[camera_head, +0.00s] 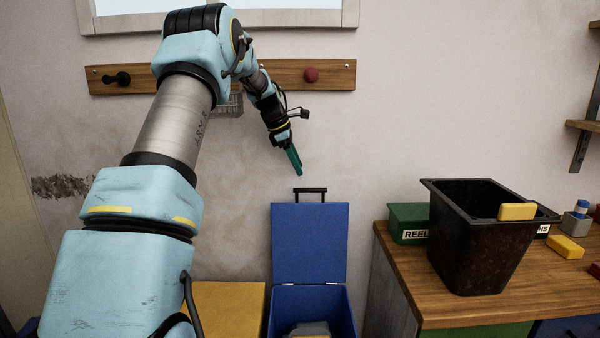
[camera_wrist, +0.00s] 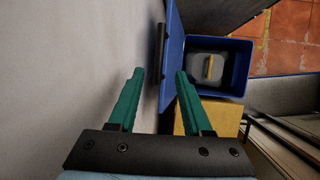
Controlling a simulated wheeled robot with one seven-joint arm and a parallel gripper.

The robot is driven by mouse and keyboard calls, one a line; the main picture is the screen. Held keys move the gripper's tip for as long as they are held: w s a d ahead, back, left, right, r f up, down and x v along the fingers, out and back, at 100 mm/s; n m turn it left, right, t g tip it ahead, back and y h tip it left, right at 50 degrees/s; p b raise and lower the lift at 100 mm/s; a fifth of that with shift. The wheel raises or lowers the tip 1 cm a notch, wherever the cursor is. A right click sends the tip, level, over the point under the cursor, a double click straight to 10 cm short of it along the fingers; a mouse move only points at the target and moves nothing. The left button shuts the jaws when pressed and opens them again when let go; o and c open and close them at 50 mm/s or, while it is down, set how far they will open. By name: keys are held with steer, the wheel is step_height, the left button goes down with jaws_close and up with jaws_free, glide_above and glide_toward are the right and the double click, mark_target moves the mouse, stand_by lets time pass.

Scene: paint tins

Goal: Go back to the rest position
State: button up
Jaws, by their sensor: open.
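My gripper (camera_head: 295,160) is raised in the air, above and in front of the wall behind the blue box (camera_head: 309,240). In the wrist view my gripper (camera_wrist: 160,78) shows two green fingers held apart with nothing between them. The blue box stands low with its lid up and a black handle (camera_head: 310,190) on the lid's top edge. A grey thing (camera_wrist: 211,70) with a yellow bar lies inside the box. My gripper is apart from the box and the wall.
A wooden worktop (camera_head: 545,290) at the right bears a black bin (camera_head: 480,245), a green box (camera_head: 408,222) and yellow blocks (camera_head: 565,247). A yellow surface (camera_head: 225,305) is left of the blue box. A wooden rail (camera_head: 335,76) with knobs is on the wall.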

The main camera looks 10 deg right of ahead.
steer(key=s+a+f+m+y, duration=0.2)
steer(key=s+a+m, duration=0.6)
steer(key=s, duration=0.9)
steer(key=s+a+f+m+y, duration=0.2)
steer(key=s+a+f+m, duration=0.2)
steer(key=s+a+m, duration=0.4)
steer(key=s+a, duration=0.7)
steer(key=s, duration=0.2)
steer(key=shift+a+f+m+t+y, duration=0.2)
steer(key=shift+a+m+t+y, duration=0.1)
steer(key=shift+m, duration=0.1)
